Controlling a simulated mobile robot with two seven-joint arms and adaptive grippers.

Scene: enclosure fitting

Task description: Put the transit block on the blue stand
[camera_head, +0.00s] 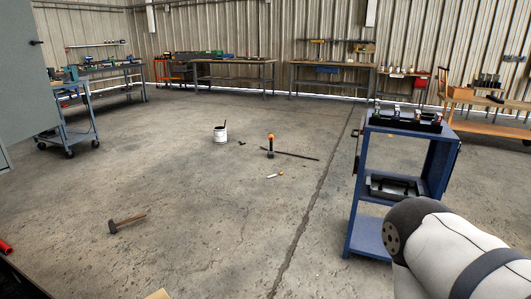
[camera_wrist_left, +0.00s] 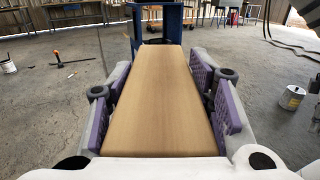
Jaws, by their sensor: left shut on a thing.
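The transit block appears to be the long tan, wood-like block (camera_wrist_left: 160,100) in the left wrist view. My left gripper (camera_wrist_left: 160,85) is shut on it, with purple-padded fingers on both sides. The block points away from the wrist. A small tan corner (camera_head: 158,294) at the bottom edge of the head view may be part of it. The blue stand (camera_head: 352,215) is a shelved blue frame at the right of the head view. Part of it (camera_wrist_left: 172,22) shows beyond the block's far end, apart from it as far as I can tell. My right gripper is not in view.
The stand's top holds a dark rack (camera_head: 405,121) of small items; its middle shelf holds a black tray (camera_head: 395,187). A hammer (camera_head: 127,223), white bucket (camera_head: 220,134) and orange-handled tool (camera_head: 270,145) are on the floor. A blue cart (camera_head: 65,135) stands left. The central floor is mostly clear.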

